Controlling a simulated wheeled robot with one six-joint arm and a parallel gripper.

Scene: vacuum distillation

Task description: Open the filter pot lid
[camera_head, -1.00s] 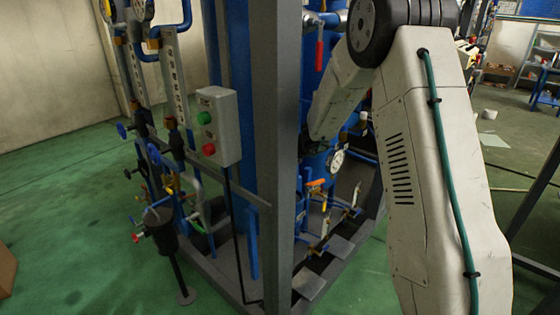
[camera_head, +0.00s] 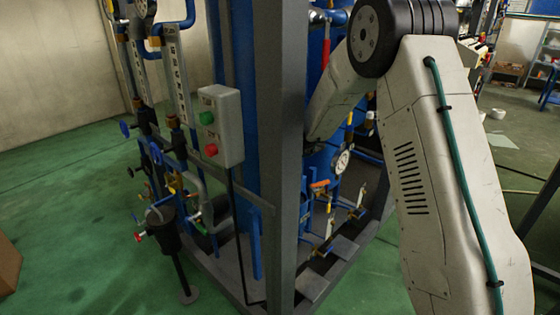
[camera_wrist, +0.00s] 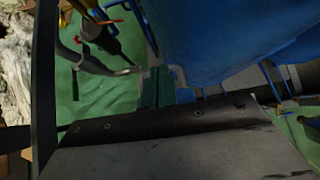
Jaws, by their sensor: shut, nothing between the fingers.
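A dark cylindrical pot (camera_head: 165,238), which looks like the filter pot, stands low on a thin post left of the blue column in the head view. A thin loop rises over its top; whether its lid is shut is too small to tell. A dark pot-like shape (camera_wrist: 101,38) also shows at upper left in the wrist view. In the head view the end of my arm is hidden behind the grey upright. In the wrist view my gripper (camera_wrist: 200,115) shows as a dark bolted edge across the bottom. It is shut, empty and apart from the pot.
A grey upright (camera_head: 283,150) stands between the pot and my arm. A control box (camera_head: 222,125) with green and red buttons hangs on its left. Pipes and valves crowd around the pot. Green floor (camera_head: 75,200) is open at the left.

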